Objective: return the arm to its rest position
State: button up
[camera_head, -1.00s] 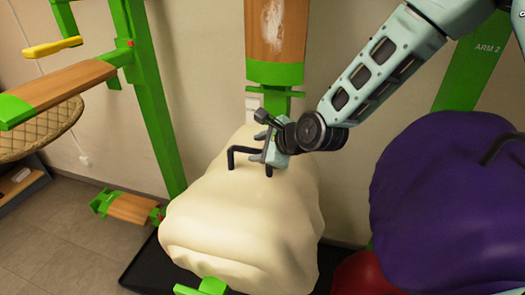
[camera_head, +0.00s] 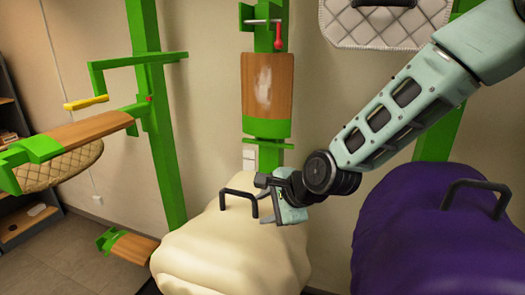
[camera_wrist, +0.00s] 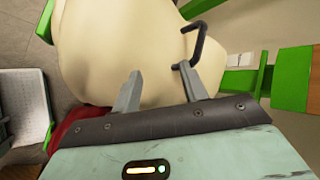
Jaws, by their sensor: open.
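My gripper (camera_head: 264,201) is open, at the right end of the black handle (camera_head: 238,193) on top of the cream, lumpy saddle-like bundle (camera_head: 235,250). In the wrist view, the two grey fingers (camera_wrist: 160,82) stand apart with nothing held between them. The handle (camera_wrist: 203,45) shows there beyond the right finger, close to its tip. I cannot tell whether they touch. My arm (camera_head: 400,110) reaches down from the upper right, bent at the dark wrist joint.
A purple bundle (camera_head: 430,240) with a black handle stands at the right. Green posts (camera_head: 165,150) and wooden bars (camera_head: 90,130) stand at the left. A wooden block (camera_head: 270,95) on a green post is behind the cream bundle. A quilted pad (camera_head: 385,22) hangs at upper right.

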jog(key=s+d+f+n+g+h+b, duration=0.2)
jog(key=s+d+f+n+b, duration=0.1)
jog(key=s+n, duration=0.4)
jog(key=s+d+f+n+g+h+b, duration=0.2)
jog(key=s+d+f+n+b, duration=0.2)
jog(key=s+n, duration=0.3)
jog(key=s+d+f+n+g+h+b, duration=0.2)
jog(key=s+d+f+n+b, duration=0.2)
jog(key=s, duration=1)
jog(key=d+n+b, duration=0.1)
jog(key=n, duration=0.2)
jog(key=shift+s+d+n+b, duration=0.2)
jog(key=shift+s+n+b, duration=0.15)
jog(key=shift+n+b, duration=0.05)
jog(key=shift+f, duration=0.1)
